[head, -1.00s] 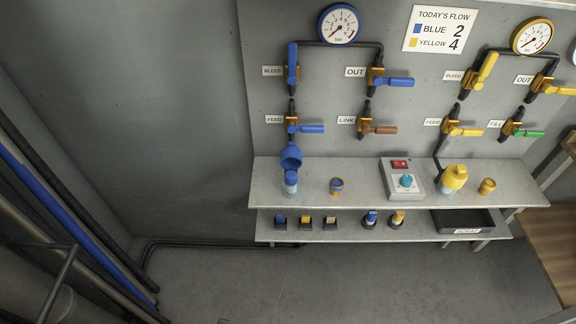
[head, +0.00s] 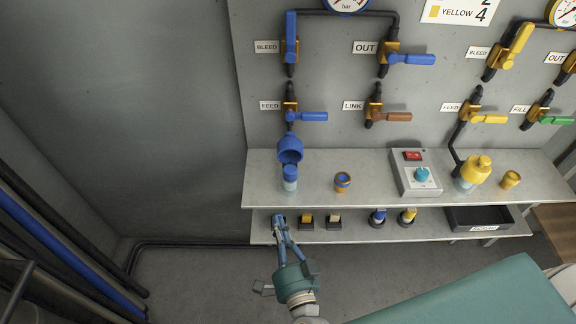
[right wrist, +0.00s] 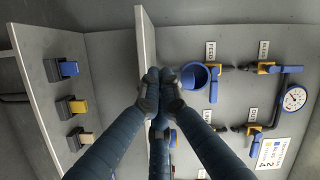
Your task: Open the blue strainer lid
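The blue strainer stands on the upper shelf in the head view. Its blue lid (head: 290,146) looks tilted up, with its round hollow facing out, above a blue insert and clear bowl (head: 290,184). The lid's dark hollow also shows in the right wrist view (right wrist: 194,76). My right gripper (head: 281,222) is in front of the lower shelf, below the strainer, pointing toward the panel. In the right wrist view its fingertips (right wrist: 160,88) are close together, just beside the lid in the picture. I cannot tell whether they touch anything. My left gripper is not in view.
The upper shelf (head: 370,205) also carries a small blue-and-orange cup (head: 342,182), a switch box (head: 415,172) and the yellow strainer (head: 477,170). Several cartridges and a black tray (head: 478,218) are on the lower shelf. Valve handles hang above. Pipes stand at left.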

